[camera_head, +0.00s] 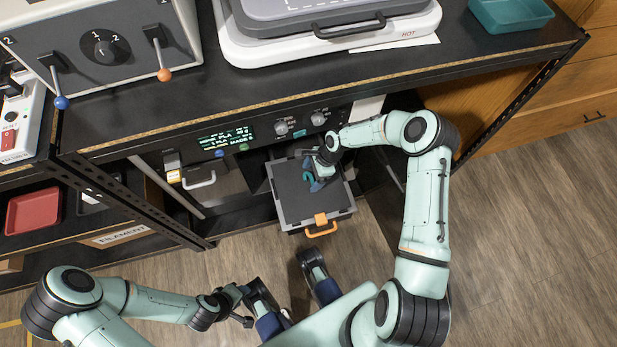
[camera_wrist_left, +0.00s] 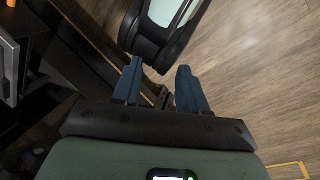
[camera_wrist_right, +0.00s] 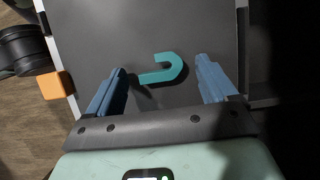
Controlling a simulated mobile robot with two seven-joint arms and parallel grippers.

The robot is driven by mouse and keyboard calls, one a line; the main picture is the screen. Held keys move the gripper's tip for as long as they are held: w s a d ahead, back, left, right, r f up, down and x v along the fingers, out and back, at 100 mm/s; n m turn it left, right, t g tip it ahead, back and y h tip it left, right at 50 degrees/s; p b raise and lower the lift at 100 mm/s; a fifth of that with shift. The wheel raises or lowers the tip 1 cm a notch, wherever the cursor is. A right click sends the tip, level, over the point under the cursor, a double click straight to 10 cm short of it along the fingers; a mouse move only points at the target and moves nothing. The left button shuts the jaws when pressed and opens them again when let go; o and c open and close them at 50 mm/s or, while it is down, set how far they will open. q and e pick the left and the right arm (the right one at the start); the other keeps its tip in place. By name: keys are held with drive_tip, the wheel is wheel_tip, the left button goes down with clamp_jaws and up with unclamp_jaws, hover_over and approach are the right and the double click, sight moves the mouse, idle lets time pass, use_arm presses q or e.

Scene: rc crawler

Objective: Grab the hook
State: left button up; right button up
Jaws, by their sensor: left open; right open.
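The hook (camera_wrist_right: 168,68) is a small teal J-shaped piece. It lies on the dark print bed (camera_wrist_right: 200,30), and in the right wrist view it sits just beyond and between the fingertips. It also shows in the head view (camera_head: 310,179), partly covered by my right gripper (camera_head: 322,175). In the right wrist view my right gripper (camera_wrist_right: 160,75) is open, with its blue fingers on both sides of the hook and no visible contact. My left gripper (camera_wrist_left: 158,65) is open and empty, low over the floor near my base.
The bed is on a pulled-out tray with an orange handle (camera_head: 321,226), below the printer's control panel (camera_head: 225,138). The black bench top (camera_head: 200,100) overhangs behind. A teal bin (camera_head: 510,14) and a red bin (camera_head: 33,210) stand away from it. The wooden floor is open in front.

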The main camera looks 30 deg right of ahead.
drive_tip(key=shift+f, duration=0.1)
drive_tip(key=c, duration=1.1)
